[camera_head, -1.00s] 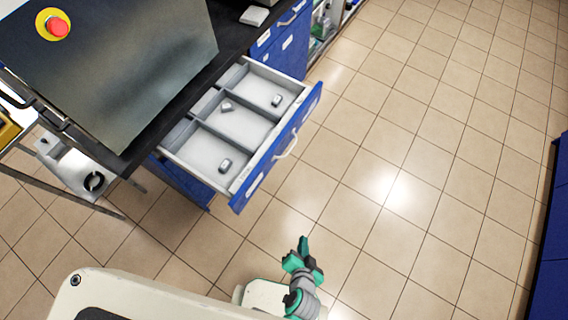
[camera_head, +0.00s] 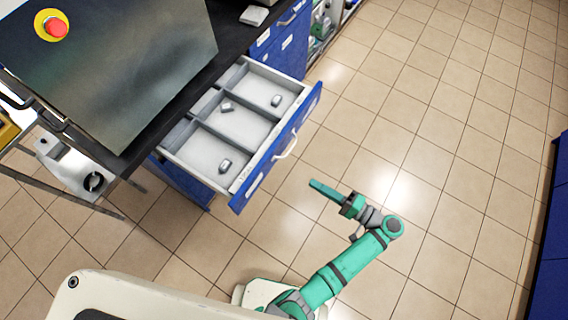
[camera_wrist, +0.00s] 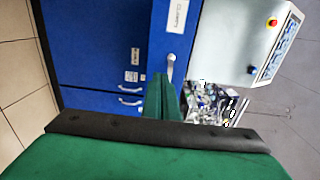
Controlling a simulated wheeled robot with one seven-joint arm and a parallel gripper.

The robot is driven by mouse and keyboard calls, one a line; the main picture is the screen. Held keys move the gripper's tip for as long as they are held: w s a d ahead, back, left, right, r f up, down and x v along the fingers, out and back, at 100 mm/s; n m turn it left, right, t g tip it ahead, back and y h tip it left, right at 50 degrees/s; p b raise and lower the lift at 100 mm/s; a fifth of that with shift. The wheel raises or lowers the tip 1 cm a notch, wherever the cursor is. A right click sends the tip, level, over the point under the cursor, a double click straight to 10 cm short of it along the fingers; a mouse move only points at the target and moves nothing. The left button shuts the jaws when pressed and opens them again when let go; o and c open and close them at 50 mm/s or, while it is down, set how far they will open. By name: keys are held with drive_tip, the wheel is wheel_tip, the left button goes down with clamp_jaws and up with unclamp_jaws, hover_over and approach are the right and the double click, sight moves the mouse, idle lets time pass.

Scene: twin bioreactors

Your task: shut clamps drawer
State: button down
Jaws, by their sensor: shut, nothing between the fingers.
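The open drawer (camera_head: 262,158) has a blue front with a pale handle (camera_head: 286,147) and stands pulled out from under the dark bench. Its grey inside has several compartments, with a small grey piece in each of three. In the wrist view the blue drawer front (camera_wrist: 172,28) carries a label that looks like "CLAMPS", with its handle (camera_wrist: 171,68) just beyond my fingertips. My gripper (camera_head: 314,186) is shut and empty, in front of the drawer and apart from it, pointing towards it. The shut fingers also show in the wrist view (camera_wrist: 162,92).
A grey metal housing (camera_head: 120,70) with a red button (camera_head: 56,27) stands on the dark bench (camera_head: 140,148). Other blue drawers (camera_head: 285,45) sit farther along. The tiled floor (camera_head: 430,150) to the right is clear. A blue cabinet (camera_head: 550,240) edges the right side.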

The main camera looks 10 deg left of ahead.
approach(274, 159)
drive_tip(key=x, duration=0.5)
drive_tip(key=shift+a+f, duration=0.1)
drive_tip(key=shift+a, duration=0.1)
drive_tip(key=shift+w+a, duration=0.15)
drive_tip(key=shift+a, duration=0.35)
drive_tip(key=shift+w+a, duration=0.1)
drive_tip(key=shift+w, duration=0.05)
